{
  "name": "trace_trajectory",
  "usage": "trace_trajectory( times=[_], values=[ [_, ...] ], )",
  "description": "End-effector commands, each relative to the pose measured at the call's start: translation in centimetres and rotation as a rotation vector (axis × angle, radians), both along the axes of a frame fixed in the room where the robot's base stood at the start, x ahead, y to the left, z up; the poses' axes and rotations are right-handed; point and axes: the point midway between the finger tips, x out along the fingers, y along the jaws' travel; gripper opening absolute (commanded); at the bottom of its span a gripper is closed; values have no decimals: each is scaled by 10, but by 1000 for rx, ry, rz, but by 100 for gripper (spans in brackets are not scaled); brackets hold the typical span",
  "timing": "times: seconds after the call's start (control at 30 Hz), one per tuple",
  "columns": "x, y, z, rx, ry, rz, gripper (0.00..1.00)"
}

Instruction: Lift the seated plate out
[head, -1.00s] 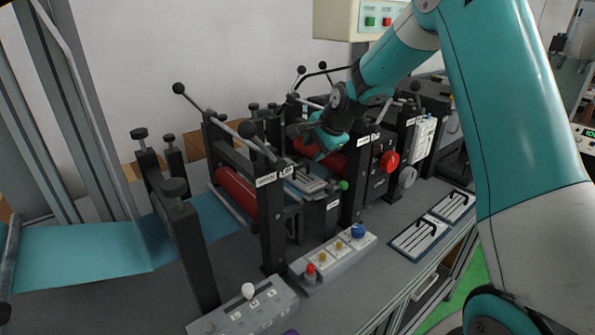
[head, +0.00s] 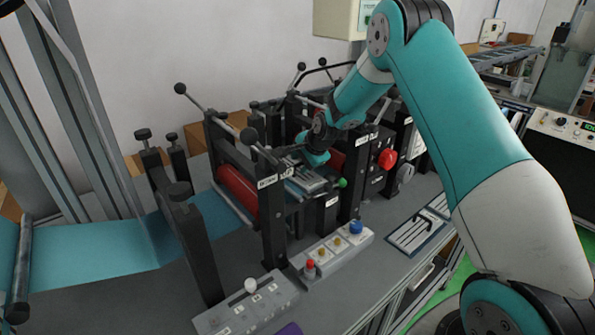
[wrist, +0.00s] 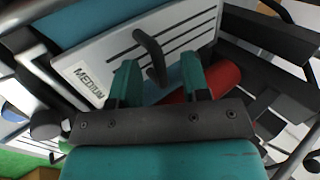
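The seated plate (wrist: 187,30) is light grey with dark slots, a black bar handle (wrist: 150,55) and a MEDIUM label; it fills the upper middle of the wrist view. In the head view the seated plate (head: 308,183) sits in the machine between the black uprights, partly under my gripper. My gripper (wrist: 160,68) has its two teal fingers spread, one on each side of the handle, with gaps visible. It also shows in the head view (head: 312,165), low over the plate. I cannot tell how deep the fingertips reach around the handle.
A red roller (head: 238,192) lies left of the seat, and black uprights with levers stand close around it. A green knob (head: 341,183) is just right of the plate. Spare slotted plates (head: 414,234) lie on the bench at right. Button boxes (head: 333,252) line the front.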

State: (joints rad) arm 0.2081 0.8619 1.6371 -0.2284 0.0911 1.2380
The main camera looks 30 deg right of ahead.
Motion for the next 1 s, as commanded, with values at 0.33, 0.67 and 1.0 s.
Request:
trace_trajectory(
  times=[0.33,0.67,1.0],
  values=[
    [0,0,0,1,1,1,0],
    [-1,0,-1,0,3,1,0],
    [-1,0,-1,0,4,1,0]
  ],
)
